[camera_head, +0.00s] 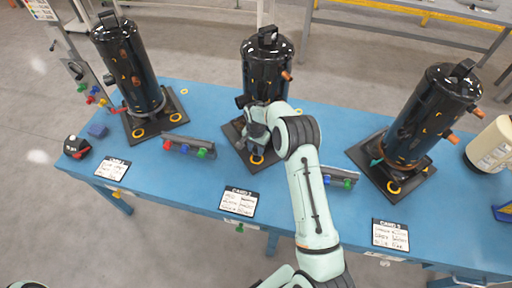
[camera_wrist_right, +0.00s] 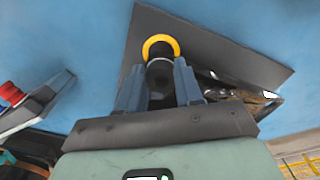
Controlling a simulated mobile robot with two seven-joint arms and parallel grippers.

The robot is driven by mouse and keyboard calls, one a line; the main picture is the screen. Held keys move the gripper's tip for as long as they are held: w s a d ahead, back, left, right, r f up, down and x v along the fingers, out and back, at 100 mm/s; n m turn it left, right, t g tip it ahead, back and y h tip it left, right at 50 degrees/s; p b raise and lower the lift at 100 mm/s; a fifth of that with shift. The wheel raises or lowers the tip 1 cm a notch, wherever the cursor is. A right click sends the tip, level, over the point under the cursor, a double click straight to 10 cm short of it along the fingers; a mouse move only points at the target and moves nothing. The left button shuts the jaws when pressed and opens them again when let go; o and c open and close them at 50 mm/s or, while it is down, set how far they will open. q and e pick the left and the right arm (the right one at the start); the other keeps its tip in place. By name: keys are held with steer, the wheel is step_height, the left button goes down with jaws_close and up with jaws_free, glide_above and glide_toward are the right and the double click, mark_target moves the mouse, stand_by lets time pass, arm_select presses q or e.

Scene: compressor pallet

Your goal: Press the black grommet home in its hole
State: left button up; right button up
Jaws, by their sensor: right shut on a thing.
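The black grommet (camera_wrist_right: 160,76) shows in the right wrist view as a dark round piece between the two blue-grey fingers of my right gripper (camera_wrist_right: 160,85). The gripper is shut on it. The grommet's far end overlaps the yellow ring (camera_wrist_right: 161,42) on the dark base plate (camera_wrist_right: 218,50); I cannot tell how deep it sits. In the head view my right gripper (camera_head: 257,143) is at the front of the middle compressor (camera_head: 267,68), just above a yellow ring (camera_head: 257,159) on its plate. The grommet is hidden there. My left gripper is not in view.
Compressors stand on dark plates at left (camera_head: 128,65) and right (camera_head: 430,115) of the blue table (camera_head: 300,215). Racks with coloured pieces (camera_head: 190,147) (camera_head: 340,178) lie beside the middle plate. A label card (camera_head: 238,202) lies in front. A cream container (camera_head: 492,146) is at the right.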

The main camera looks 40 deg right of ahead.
steer(key=o, duration=1.1)
steer(key=shift+f, duration=0.1)
step_height(320, 180, up, 14)
steer(key=shift+f, duration=0.25)
